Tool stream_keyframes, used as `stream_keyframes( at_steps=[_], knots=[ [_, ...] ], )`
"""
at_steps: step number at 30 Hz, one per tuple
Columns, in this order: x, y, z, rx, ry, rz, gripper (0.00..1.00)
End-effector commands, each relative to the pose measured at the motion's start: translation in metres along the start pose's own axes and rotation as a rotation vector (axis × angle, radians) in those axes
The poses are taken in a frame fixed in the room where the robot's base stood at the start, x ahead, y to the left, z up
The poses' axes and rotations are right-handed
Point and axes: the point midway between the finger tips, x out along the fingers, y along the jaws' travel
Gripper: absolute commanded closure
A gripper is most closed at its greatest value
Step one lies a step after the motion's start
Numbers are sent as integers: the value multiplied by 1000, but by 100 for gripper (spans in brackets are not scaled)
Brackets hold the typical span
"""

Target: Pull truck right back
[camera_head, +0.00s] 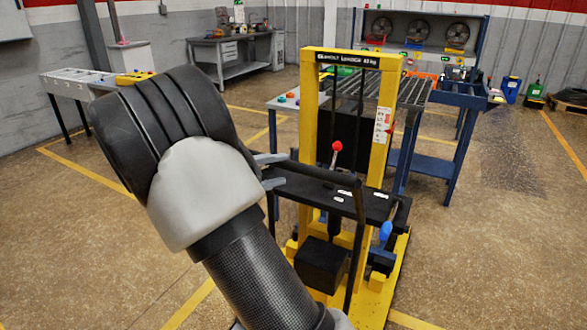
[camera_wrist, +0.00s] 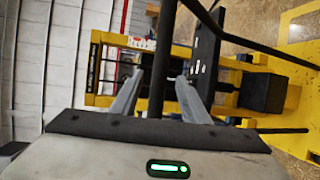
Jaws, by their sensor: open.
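The truck is a yellow lift truck (camera_head: 311,120) with a tall mast, a black platform (camera_head: 320,193) and a black bar handle (camera_head: 359,235) on its near side. It also shows turned sideways in the wrist view (camera_wrist: 94,70). My gripper (camera_head: 284,168) is at the left end of the handle's upper bar, with its fingers apart. In the wrist view the black handle bar (camera_wrist: 161,55) runs between the two open fingers (camera_wrist: 158,80). I cannot tell whether either finger touches it. My arm hides part of the truck's left side.
A roller conveyor table (camera_head: 400,92) and a blue-framed table (camera_head: 455,95) stand behind the truck. A grey workbench (camera_head: 232,50) is at the back, and another roller table (camera_head: 75,82) is at left. The floor right of the truck is clear.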

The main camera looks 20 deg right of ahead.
Motion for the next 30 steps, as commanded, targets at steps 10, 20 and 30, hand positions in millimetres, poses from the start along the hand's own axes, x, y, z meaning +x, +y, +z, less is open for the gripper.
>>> stream_keyframes(
  at_steps=[10, 20, 30],
  knots=[
    [55, 0, 0, 1, -1, 0, 58],
    [62, 0, 0, 0, 1, 0, 58],
    [61, 0, 0, 0, 0, 0, 100]
  ],
)
